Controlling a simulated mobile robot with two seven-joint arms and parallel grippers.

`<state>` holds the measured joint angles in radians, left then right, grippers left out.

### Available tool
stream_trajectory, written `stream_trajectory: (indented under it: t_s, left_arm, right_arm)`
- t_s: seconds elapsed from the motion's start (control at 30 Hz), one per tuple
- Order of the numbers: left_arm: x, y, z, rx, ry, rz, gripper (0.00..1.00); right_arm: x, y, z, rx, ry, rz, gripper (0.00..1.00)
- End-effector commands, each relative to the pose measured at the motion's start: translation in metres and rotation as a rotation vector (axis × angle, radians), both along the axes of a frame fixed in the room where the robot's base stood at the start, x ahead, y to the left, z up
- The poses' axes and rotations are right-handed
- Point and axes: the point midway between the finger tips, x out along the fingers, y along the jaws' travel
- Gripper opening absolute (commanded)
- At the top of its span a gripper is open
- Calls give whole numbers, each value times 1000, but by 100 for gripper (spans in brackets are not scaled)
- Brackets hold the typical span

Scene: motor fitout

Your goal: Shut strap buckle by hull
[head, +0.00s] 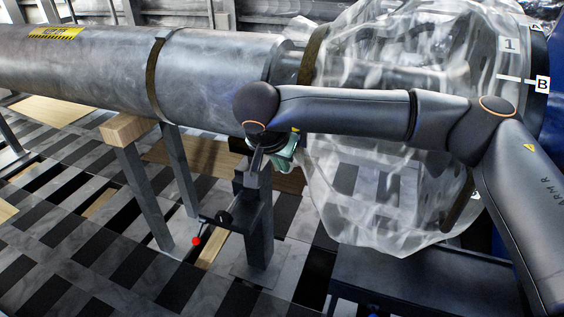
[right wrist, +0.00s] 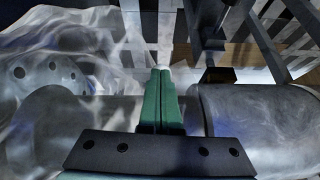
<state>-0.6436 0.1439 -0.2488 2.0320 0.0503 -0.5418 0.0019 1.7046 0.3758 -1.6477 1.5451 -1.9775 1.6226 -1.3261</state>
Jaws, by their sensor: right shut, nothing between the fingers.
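The hull is a long grey metal cylinder (head: 80,65) lying across the head view; its right part is under clear plastic wrap (head: 385,190). A brown strap (head: 154,80) goes around the bare cylinder, and another strap (head: 312,55) goes around it at the left edge of the wrap. I cannot make out a buckle for certain; my right arm covers part of the near side. My right gripper (head: 285,158) is below the cylinder, by the wrap's left edge. In the right wrist view its green fingers (right wrist: 162,102) are shut together and empty. My left gripper is not in view.
A dark metal stand (head: 258,215) with a red-knobbed lever (head: 196,241) stands just below my right gripper. A wood-topped support (head: 130,128) holds the cylinder further left. The checkered floor (head: 70,240) at lower left is mostly clear.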

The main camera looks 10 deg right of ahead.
Motion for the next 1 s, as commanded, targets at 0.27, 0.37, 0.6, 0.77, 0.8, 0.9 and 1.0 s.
stream_trajectory:
  t_s: [0.27, 0.37, 0.6, 0.77, 0.8, 0.9, 1.0]
  left_arm:
    - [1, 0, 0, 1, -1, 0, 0]
    - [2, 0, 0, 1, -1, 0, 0]
    - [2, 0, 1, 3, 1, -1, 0]
    - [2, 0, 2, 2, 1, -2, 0]
    - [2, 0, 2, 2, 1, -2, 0]
    - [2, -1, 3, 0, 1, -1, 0]
    - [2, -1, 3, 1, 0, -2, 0]
  right_arm:
    - [-6, 1, 0, -3, 16, -2, 0]
    - [-13, 6, 17, -3, 10, 0, 0]
    - [-36, 21, 66, -1, 1, 3, 0]
    - [-49, 29, 92, -1, -3, 2, 0]
    - [-51, 31, 96, -1, -3, 2, 0]
    - [-55, 33, 104, -1, -3, 0, 0]
    - [-57, 34, 108, -1, -3, -1, 0]
